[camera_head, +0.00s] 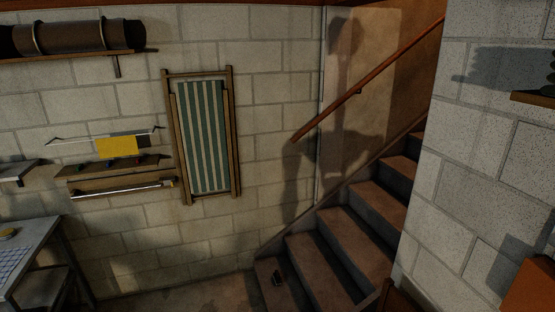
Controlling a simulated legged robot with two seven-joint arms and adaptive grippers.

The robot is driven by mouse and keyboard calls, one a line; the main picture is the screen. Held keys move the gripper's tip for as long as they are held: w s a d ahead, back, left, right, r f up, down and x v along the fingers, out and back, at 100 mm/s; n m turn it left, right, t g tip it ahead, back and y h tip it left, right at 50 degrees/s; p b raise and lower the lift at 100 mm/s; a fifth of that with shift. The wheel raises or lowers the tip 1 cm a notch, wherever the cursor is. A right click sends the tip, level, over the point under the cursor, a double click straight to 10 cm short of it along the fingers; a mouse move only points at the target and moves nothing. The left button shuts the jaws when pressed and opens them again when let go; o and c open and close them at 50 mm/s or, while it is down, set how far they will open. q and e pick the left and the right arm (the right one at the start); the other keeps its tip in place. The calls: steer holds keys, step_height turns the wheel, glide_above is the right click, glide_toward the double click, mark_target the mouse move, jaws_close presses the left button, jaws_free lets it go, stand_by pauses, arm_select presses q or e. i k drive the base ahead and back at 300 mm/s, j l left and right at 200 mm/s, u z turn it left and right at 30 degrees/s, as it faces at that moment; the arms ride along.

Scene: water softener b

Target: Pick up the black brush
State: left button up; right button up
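I cannot make out a black brush for certain. Neither of my grippers is in view.
Brown stairs (322,257) rise to the right below a wooden handrail (370,80). A striped folded deckchair (203,137) hangs on the block wall. A block wall (480,170) closes off the right.

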mark_target(278, 280)
steer(key=i+j+z, duration=0.1)
steer(key=i+j, duration=0.3)
steer(key=i, duration=0.25)
steer(key=i+j, duration=0.45)
steer(key=i, duration=0.2)
steer(key=i+j+z, duration=0.15)
steer(key=i+j, duration=0.3)
steer(key=i, duration=0.2)
